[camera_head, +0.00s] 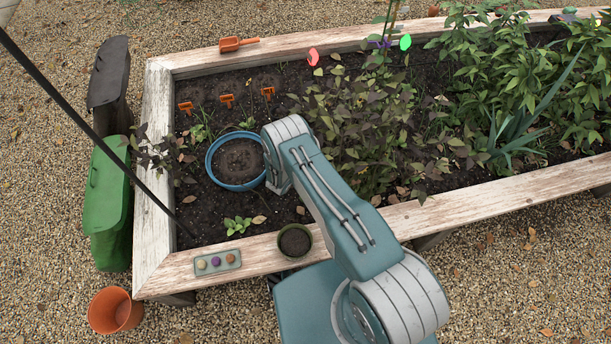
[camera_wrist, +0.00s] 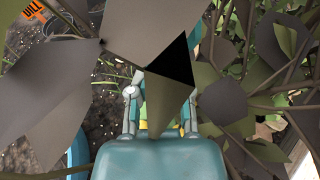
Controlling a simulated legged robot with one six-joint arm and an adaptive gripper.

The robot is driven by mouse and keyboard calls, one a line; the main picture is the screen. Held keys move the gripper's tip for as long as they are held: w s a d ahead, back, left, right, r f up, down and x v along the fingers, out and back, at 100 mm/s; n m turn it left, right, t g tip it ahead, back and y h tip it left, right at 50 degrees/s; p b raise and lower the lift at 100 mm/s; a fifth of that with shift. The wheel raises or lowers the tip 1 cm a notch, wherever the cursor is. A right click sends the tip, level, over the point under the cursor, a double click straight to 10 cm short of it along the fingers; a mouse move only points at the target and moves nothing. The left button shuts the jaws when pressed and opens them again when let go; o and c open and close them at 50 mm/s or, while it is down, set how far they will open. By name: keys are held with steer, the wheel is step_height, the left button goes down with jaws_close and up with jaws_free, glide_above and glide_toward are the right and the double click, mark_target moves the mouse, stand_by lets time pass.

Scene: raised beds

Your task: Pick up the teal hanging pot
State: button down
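The teal-blue round pot (camera_head: 209,161) sits in the soil at the left end of the raised bed, its rim showing and dark soil inside. My arm overlaps the rim's right edge in the head view. A curved blue strip at the lower left of the wrist view (camera_wrist: 77,152) looks like part of its rim. My gripper (camera_wrist: 160,100) is in the wrist view, with large dark leaves across it. Its finger links stand apart, but a leaf hides the fingertips and the space between them. In the head view my gripper is hidden behind my arm.
Leafy plants (camera_head: 365,125) crowd the bed beside my arm. The wooden rim (camera_head: 480,208) borders the bed. A small green pot (camera_head: 308,232) and a tray (camera_head: 217,263) stand on the front rim. Orange markers (camera_head: 227,100) stand behind the blue pot; a dark pole crosses at left.

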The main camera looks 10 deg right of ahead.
steer(key=shift+r, duration=0.1)
stand_by(0.3)
step_height(320, 180, up, 3)
steer(key=shift+r, duration=0.1)
steer(key=s+a+r, duration=0.5)
steer(key=s+r, duration=0.4)
steer(key=s, duration=0.4)
steer(key=shift+a+r, duration=0.2)
steer(key=shift+r, duration=0.15)
stand_by(0.6)
